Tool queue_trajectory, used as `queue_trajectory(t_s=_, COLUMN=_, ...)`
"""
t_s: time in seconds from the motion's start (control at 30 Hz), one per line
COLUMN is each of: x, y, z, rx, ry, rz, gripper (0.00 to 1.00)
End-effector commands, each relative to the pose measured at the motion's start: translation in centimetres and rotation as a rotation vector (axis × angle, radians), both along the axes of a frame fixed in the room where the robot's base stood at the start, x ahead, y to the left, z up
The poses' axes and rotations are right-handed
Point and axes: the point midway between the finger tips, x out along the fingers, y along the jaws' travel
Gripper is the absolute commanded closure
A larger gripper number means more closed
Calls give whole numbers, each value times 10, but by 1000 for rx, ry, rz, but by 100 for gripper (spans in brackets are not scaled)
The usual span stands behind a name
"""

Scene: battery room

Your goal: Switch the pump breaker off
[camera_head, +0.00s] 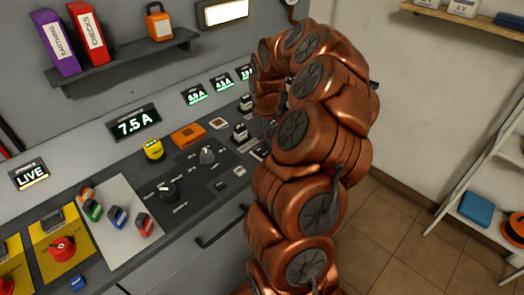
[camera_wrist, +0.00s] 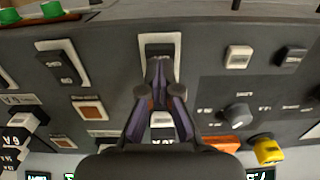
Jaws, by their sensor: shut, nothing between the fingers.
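My gripper (camera_wrist: 160,68) is shut and empty in the wrist view. Its fingertips are at the lower edge of a dark breaker in a white frame (camera_wrist: 158,40); whether they touch it I cannot tell. A second dark breaker in a white frame (camera_wrist: 62,62) is to its left. The labels are upside down and too small to read, so I cannot tell which is the pump breaker. In the head view my copper arm hides the gripper, and black-and-white breakers (camera_head: 240,131) show beside it on the console.
A shelf (camera_head: 125,62) overhangs the back.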

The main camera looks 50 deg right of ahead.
Motion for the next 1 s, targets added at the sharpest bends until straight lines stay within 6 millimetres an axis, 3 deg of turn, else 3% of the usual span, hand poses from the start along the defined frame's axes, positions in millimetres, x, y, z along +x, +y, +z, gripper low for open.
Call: queue_trajectory(t_s=1.0, x=0, y=0, z=-11, rx=0, ry=1, rz=0, gripper=100)
